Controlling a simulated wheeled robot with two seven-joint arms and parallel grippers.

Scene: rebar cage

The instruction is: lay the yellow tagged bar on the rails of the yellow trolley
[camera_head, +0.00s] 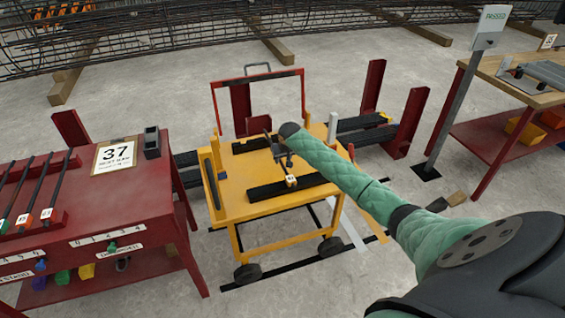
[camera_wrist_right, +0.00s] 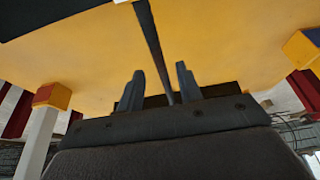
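The yellow trolley (camera_head: 235,207) stands mid-picture in the head view, with two black rails (camera_head: 262,191) across its top. A thin dark bar (camera_head: 287,170) with a small tag (camera_head: 291,181) at its near end appears to lie across both rails. My right gripper (camera_head: 281,150) is over the trolley top at the bar. In the right wrist view the bar (camera_wrist_right: 150,40) runs between the two fingers (camera_wrist_right: 160,88), with gaps beside it, so the gripper looks open around it. Bar contact with the rails is partly hidden by my arm. My left gripper is out of view.
Red posts (camera_head: 373,87) stand behind the trolley. A red workbench (camera_head: 490,135) and a grey sign post (camera_head: 455,85) are at right. Rebar cage lies at the back.

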